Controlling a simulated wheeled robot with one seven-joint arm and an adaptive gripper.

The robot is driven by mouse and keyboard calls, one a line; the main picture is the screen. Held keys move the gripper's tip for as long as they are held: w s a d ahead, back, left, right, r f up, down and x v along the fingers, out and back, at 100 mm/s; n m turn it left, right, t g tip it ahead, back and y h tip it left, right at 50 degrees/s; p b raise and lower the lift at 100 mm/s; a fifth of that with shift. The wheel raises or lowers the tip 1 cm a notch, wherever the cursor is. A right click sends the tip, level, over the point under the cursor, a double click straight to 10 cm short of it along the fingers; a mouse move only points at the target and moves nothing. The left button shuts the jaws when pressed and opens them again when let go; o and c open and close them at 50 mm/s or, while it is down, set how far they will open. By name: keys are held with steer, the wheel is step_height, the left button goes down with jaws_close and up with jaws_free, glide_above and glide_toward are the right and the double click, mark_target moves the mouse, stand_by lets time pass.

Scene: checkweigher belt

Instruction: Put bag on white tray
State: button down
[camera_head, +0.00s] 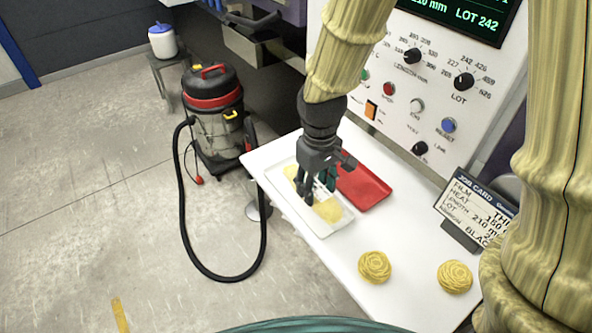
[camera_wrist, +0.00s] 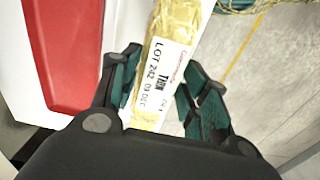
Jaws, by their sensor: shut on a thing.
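The bag (camera_head: 327,210) is a clear pack of yellow pasta with a white printed label, which reads LOT 242 in the wrist view (camera_wrist: 178,22). The white tray (camera_head: 319,229) lies on the white table, left of a red tray (camera_head: 367,189). My gripper (camera_head: 318,190) points down over the white tray, its fingers on either side of the bag, shut on its middle. The bag's ends show on both sides of the fingers, within the tray's outline. I cannot tell whether the bag touches the tray floor.
Two pasta nests (camera_head: 374,267) (camera_head: 455,276) lie on the white table's near part. A job card (camera_head: 476,210) stands at the right. The control panel (camera_head: 425,95) rises behind the trays. A vacuum cleaner (camera_head: 213,115) with a black hose stands on the floor left.

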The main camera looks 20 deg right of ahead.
steer(key=w, duration=0.2)
steer(key=w+a+p, duration=0.1)
steer(key=w, duration=0.2)
steer(key=w+p, duration=0.1)
steer(key=w, duration=0.2)
steer(key=shift+w+a+f, duration=0.15)
steer(key=shift+w+f, duration=0.1)
steer(key=shift+f, duration=0.15)
steer(key=shift+f+p, duration=0.95)
steer(key=shift+f, duration=0.8)
steer(key=shift+f, duration=0.1)
steer(key=c, duration=0.7)
jaws_free()
steer(key=shift+c, duration=0.2)
steer(key=shift+r, duration=0.2)
step_height(320, 180, up, 12)
steer(key=b, duration=0.3)
steer(key=shift+f, duration=0.1)
